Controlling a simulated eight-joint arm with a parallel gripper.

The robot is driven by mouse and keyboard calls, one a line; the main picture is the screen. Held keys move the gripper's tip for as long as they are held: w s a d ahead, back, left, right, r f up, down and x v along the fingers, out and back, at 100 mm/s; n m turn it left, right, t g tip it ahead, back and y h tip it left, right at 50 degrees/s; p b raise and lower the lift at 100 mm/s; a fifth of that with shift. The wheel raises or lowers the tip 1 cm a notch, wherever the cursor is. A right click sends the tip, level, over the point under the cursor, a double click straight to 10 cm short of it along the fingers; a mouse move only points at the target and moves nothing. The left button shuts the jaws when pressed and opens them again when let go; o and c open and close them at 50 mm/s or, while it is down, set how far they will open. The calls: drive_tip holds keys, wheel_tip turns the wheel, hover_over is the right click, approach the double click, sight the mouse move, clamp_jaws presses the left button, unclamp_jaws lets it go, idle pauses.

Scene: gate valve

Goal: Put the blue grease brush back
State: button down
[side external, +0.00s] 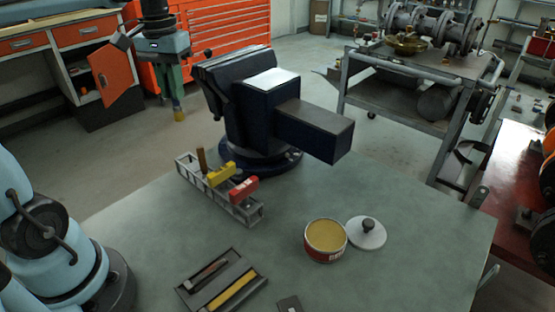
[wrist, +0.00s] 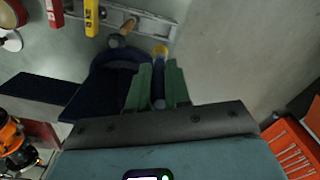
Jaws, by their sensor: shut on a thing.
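My gripper (side external: 173,88) has green fingers and hangs at the upper left in the side view, beyond the vise and well above the floor. In the wrist view my gripper (wrist: 158,75) is shut on the blue grease brush (wrist: 159,88), a dark blue length ending in a yellow tip. Only the yellow tip of the brush (side external: 179,116) shows clearly below the fingers in the side view. The grey slotted rack (side external: 240,207) stands on the bench, holding a brown-handled, a yellow and a red item. The rack also shows at the top of the wrist view (wrist: 150,23).
A dark tray (side external: 222,283) holds tools. Bench around the rack's front is clear.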

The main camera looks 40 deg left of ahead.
sight(175, 106)
drive_tip(key=shift+a+f, duration=0.15)
drive_tip(key=shift+f, duration=3.65)
drive_tip(key=shift+a+f, duration=0.1)
drive_tip(key=shift+f, duration=3.65)
drive_tip(key=shift+f, duration=0.15)
drive_tip(key=c, duration=1.1)
unclamp_jaws()
wheel_tip(175, 106, up, 12)
drive_tip(key=shift+f, duration=0.15)
drive_tip(key=shift+d+r, duration=0.15)
drive_tip(key=shift+r, duration=0.15)
drive_tip(key=s+d+f+m+t, duration=0.1)
drive_tip(key=d+t, duration=0.1)
drive_tip(key=d, duration=0.2)
drive_tip(key=s+d+f+m+t, duration=0.1)
drive_tip(key=d+f+m+t, duration=0.1)
drive_tip(key=d, duration=0.3)
drive_tip(key=s+d+f+m+t, duration=0.1)
drive_tip(key=d+m+t, duration=0.1)
drive_tip(key=d, duration=0.3)
drive_tip(key=shift+f+t, duration=0.25)
drive_tip(key=shift+t, duration=0.35)
